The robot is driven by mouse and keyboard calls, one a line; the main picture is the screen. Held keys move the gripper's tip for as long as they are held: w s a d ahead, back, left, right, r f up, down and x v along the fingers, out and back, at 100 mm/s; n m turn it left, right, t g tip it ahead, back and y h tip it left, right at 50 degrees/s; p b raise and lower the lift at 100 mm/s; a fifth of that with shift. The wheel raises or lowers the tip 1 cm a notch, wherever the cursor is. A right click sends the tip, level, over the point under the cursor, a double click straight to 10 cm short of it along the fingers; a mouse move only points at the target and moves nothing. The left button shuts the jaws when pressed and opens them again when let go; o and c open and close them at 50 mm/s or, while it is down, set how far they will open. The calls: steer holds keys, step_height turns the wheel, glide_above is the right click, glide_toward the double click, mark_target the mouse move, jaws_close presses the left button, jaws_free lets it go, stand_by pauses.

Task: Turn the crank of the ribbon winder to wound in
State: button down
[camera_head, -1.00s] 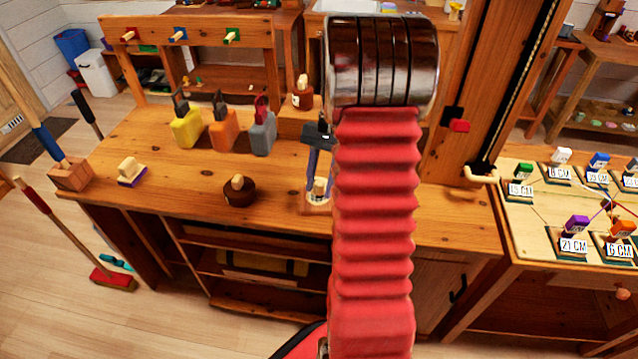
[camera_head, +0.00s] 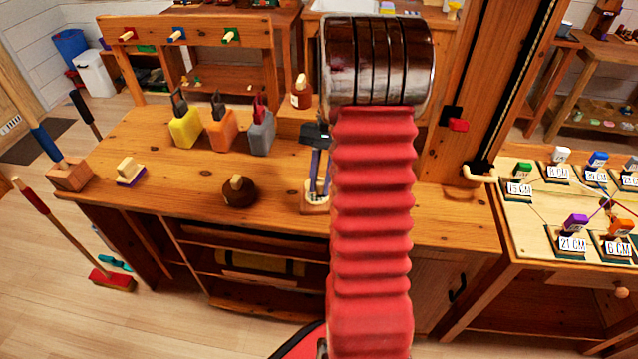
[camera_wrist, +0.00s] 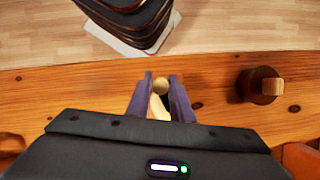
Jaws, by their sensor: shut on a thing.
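My gripper (camera_head: 318,190) points down at the workbench, its purple-grey fingers closed around a small pale knob. In the wrist view my gripper (camera_wrist: 160,88) has this round crank knob (camera_wrist: 160,86) between its fingertips. A pale curved piece (camera_wrist: 158,108), perhaps part of the crank, shows between the fingers. In the head view a small round wooden base (camera_head: 314,208), seemingly the ribbon winder's, stands under the fingers near the bench's front edge. My red arm hides what lies to its right. I cannot see the ribbon or any wound-in mark.
On the bench (camera_head: 150,195), a dark round piece with a wooden knob (camera_head: 239,191) stands left of my gripper; it also shows in the wrist view (camera_wrist: 261,86). Yellow, orange and grey blocks (camera_head: 222,130) stand behind. A wooden post (camera_head: 475,90) rises at right.

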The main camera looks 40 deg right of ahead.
steer(key=c, duration=1.6)
jaws_free()
steer(key=shift+o, duration=0.2)
steer(key=shift+r, duration=0.1)
steer(key=v, duration=1.3)
steer(key=shift+d+r, duration=0.2)
steer(key=shift+r, duration=0.05)
steer(key=shift+w, duration=0.1)
